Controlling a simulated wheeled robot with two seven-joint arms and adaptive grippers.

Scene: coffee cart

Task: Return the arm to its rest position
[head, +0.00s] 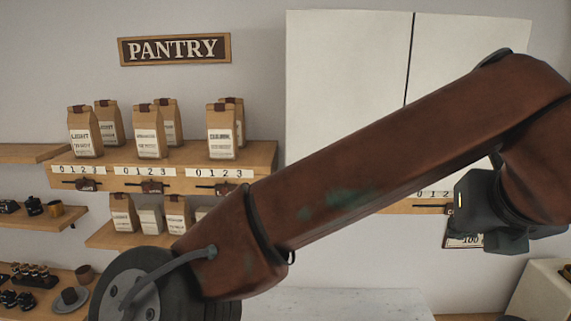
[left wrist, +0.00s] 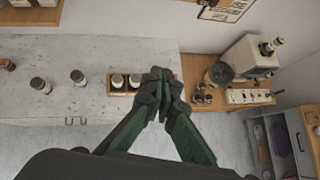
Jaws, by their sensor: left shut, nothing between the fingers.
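My left arm (head: 350,170) crosses the head view from the lower left to the upper right, its red-brown link worn with green patches. Its dark wrist end hangs at the right; the fingers are not clear there. In the left wrist view my left gripper (left wrist: 161,76) is shut, its dark green fingers meeting with nothing between them. It is seen over a small wooden tray (left wrist: 148,96) with jars on the counter; I cannot tell the height. My right gripper is in neither view.
Pantry shelves (head: 265,152) with coffee bags stand at the left, under a PANTRY sign (head: 174,49). A white cabinet (head: 345,60) is behind my arm. The grey counter (left wrist: 100,50) holds loose jars; a coffee machine (left wrist: 245,62) stands at the right. Grey floor (left wrist: 222,135) shows below.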

